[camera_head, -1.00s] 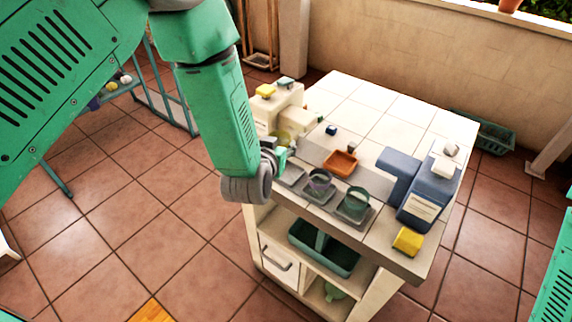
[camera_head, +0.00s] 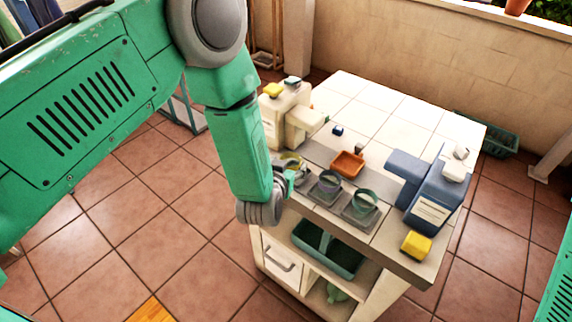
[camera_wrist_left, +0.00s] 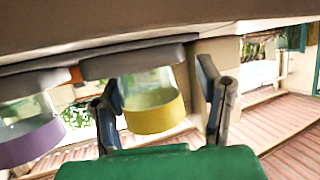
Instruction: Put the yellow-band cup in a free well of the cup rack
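The yellow-band cup (camera_head: 291,163) stands at the leftmost well of the grey cup rack (camera_head: 344,212). In the left wrist view, which is upside down, the yellow-band cup (camera_wrist_left: 155,112) is between the two fingers of my left gripper (camera_wrist_left: 163,108), with a clear gap at the right finger. The fingers are open beside the cup. In the head view my left gripper (camera_head: 287,180) is at the counter's front edge, partly hidden by its wrist. A purple-band cup (camera_head: 328,184) fills the middle well and a green-band cup (camera_head: 364,201) the right one. My right gripper is out of view.
A cream dispenser (camera_head: 284,115) stands close behind the yellow-band cup. An orange dish (camera_head: 347,164) lies behind the rack. A blue dispenser (camera_head: 431,205) and a yellow sponge (camera_head: 416,245) are at the right. The tiled counter's back (camera_head: 385,105) is mostly clear.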

